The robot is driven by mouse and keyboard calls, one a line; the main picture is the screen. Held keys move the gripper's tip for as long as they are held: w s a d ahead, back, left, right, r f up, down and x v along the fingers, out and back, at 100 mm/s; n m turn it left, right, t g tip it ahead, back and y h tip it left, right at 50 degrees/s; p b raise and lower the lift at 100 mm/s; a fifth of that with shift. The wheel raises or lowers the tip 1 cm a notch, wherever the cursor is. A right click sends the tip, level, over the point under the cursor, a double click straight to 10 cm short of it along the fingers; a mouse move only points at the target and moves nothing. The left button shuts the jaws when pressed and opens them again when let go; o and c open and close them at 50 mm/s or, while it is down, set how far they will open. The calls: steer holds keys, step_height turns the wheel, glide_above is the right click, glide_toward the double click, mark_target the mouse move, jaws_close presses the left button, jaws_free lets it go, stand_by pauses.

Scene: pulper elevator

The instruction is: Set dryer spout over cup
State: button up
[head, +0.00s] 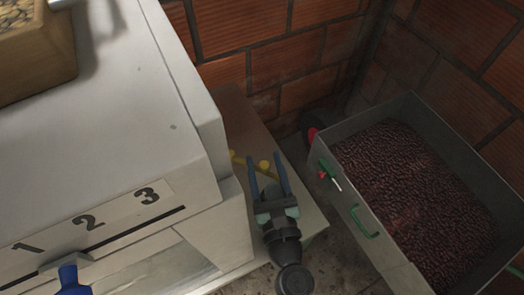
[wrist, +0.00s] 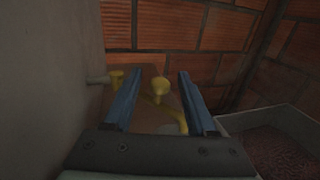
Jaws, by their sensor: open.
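My gripper (head: 265,157) is open and empty in the head view, beside the white machine, with its blue fingers pointing at yellow parts. In the wrist view a yellow cup-shaped or funnel-shaped piece (wrist: 160,88) shows between the fingers of my gripper (wrist: 159,75), beyond them. A second yellow piece (wrist: 116,79) is at the left, near a grey stub on the machine wall. A yellow bar (wrist: 170,112) slants down right from the middle piece. In the head view the yellow parts (head: 264,164) are partly hidden by my fingers. I cannot tell which is spout and which is cup.
The white machine (head: 95,110) with numbers 1, 2, 3 and a blue-knobbed lever (head: 70,278) fills the left. A metal bin (head: 352,190) of dark red beans, with green handles, stands right. Brick walls (head: 270,45) close the back. A low brown platform (head: 238,108) lies below.

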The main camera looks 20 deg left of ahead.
steer(key=v, duration=0.9)
steer(key=shift+s+d, duration=0.2)
steer(key=shift+s, duration=0.05)
